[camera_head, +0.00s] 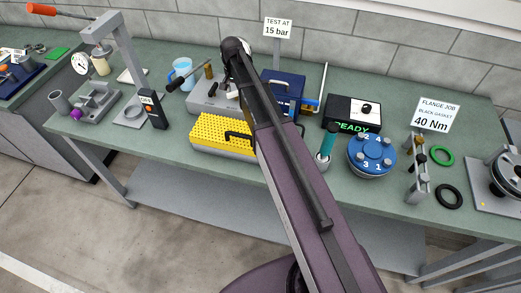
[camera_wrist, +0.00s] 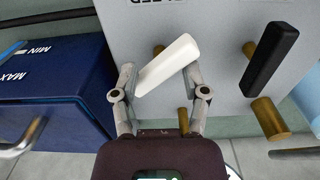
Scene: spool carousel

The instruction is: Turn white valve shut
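The white valve handle (camera_wrist: 168,65) is a white bar on a grey manifold block (camera_wrist: 215,30), lying diagonally in the wrist view, lower left to upper right. My gripper (camera_wrist: 160,74) is open, with one finger on each side of the handle. The handle's lower left end is close to the left finger; I cannot tell whether they touch. In the head view the grey block (camera_head: 203,99) stands at the middle of the bench, and my arm hides much of the valve and gripper.
A black valve handle (camera_wrist: 270,58) is on the same block, right of the white one, with brass fittings (camera_wrist: 270,118) nearby. A blue tank (camera_wrist: 45,85) marked MIN and MAX stands close on the left. A yellow perforated case (camera_head: 222,133) lies in front of the block.

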